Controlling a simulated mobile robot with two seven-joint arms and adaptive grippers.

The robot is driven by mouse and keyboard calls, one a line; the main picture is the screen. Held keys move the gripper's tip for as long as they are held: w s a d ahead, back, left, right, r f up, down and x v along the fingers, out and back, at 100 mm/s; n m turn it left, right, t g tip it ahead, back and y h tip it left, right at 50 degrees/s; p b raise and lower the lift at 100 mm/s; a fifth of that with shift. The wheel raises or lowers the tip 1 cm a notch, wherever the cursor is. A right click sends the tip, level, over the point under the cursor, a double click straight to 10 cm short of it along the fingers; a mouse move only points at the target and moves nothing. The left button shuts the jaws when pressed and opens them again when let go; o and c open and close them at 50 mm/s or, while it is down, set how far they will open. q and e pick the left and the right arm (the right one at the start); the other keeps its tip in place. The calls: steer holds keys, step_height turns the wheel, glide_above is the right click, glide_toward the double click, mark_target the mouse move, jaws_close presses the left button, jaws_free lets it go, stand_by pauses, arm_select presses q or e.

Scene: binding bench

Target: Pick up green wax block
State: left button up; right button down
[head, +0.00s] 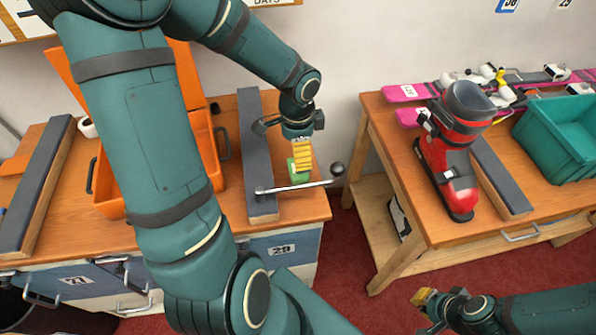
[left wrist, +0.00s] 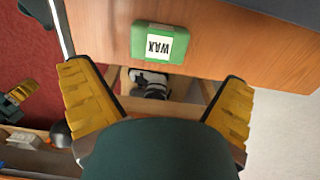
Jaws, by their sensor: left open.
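The green wax block (head: 299,174) lies on the left bench's wooden top, close to its right edge. The left wrist view shows the block (left wrist: 140,42) with a white WAX label, beyond the fingertips and between their lines. My left gripper (head: 302,158) points down at the block in the head view, with its yellow fingers partly covering it. In the left wrist view the fingers of this gripper (left wrist: 158,85) are spread wide with nothing between them. My right gripper (head: 427,300) is low on the right in the head view, far from the block; its finger gap is not clear.
A metal lever (head: 300,187) with a black knob (head: 337,168) passes just in front of the block. A grey-topped bar (head: 256,150) lies left of it. The right bench holds a red ski boot (head: 459,180) and a teal crate (head: 555,135). Red floor separates the benches.

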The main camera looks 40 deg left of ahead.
arm_select(q)
step_height(320, 180, down, 3)
steer(key=shift+f+b, duration=0.15)
steer(key=shift+b, duration=0.25)
step_height(320, 180, down, 5)
steer(key=shift+d+r+b, duration=0.1)
steer(key=shift+r+b, duration=0.1)
steer(key=shift+b, duration=0.75)
steer(key=c, duration=1)
steer(key=shift+c, duration=0.2)
